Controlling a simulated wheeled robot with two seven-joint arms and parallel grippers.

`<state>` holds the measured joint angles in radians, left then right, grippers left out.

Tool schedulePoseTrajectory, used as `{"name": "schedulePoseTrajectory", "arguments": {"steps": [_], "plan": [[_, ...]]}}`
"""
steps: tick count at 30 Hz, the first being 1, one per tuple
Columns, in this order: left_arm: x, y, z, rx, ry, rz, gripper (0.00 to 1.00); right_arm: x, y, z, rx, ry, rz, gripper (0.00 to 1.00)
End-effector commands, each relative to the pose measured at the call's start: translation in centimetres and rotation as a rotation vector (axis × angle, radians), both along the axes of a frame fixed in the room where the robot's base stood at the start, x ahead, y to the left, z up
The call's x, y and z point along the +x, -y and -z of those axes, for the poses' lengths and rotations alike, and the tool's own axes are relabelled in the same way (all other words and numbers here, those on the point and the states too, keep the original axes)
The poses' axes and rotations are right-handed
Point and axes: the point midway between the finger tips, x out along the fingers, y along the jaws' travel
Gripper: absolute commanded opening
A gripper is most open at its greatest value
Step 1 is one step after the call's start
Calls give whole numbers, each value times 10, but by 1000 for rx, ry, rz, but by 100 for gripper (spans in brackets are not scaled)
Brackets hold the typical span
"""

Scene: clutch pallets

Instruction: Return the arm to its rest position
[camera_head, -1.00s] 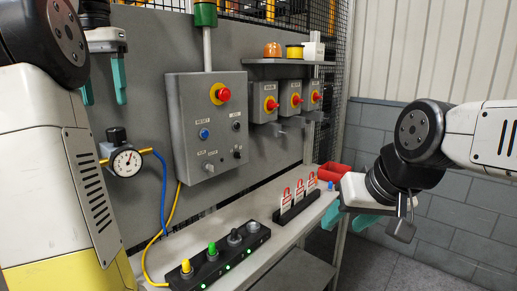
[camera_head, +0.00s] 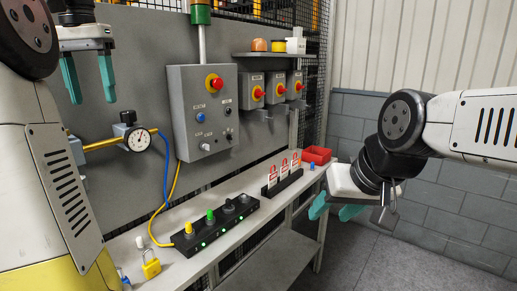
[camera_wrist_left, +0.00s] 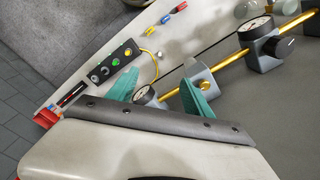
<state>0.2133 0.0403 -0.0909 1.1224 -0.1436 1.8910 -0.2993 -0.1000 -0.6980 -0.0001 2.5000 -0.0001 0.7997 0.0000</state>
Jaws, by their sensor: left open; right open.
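My left gripper (camera_head: 88,80) hangs at the upper left of the head view, fingers pointing down and apart, in front of the grey panel (camera_head: 130,50). Nothing is between its teal fingers. In the left wrist view its fingers (camera_wrist_left: 158,90) are spread, with the bench and a gauge beyond them. My right gripper (camera_head: 334,208) is at the right, past the bench's right end. Its teal fingers are apart and empty, near the red bin (camera_head: 316,155) but not touching it.
A control box (camera_head: 203,112) with a red button is on the panel. A gauge (camera_head: 138,138) on a yellow pipe is below my left gripper. The bench (camera_head: 175,265) carries a black button strip (camera_head: 215,230), a tag rack (camera_head: 282,183) and a yellow padlock (camera_head: 151,264). Floor at right is clear.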

Motion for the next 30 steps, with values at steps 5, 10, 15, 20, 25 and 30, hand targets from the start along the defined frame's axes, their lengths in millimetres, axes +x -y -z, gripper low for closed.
{"name": "schedulePoseTrajectory", "arguments": {"steps": [5,10,15,20,25,30], "plan": [[-2,14,8,-2,40,17,59,0,0,0,0,2,0,49],[-6,35,24,-8,96,38,59,0,0,0,0,2,0,49],[-15,67,49,-24,175,67,59,0,0,0,0,2,0,49],[-36,115,93,-57,288,97,59,0,0,0,0,2,0,49],[-67,165,151,-107,406,115,59,0,0,0,0,2,0,49],[-93,196,198,-147,484,117,59,0,0,0,0,2,0,49]]}}
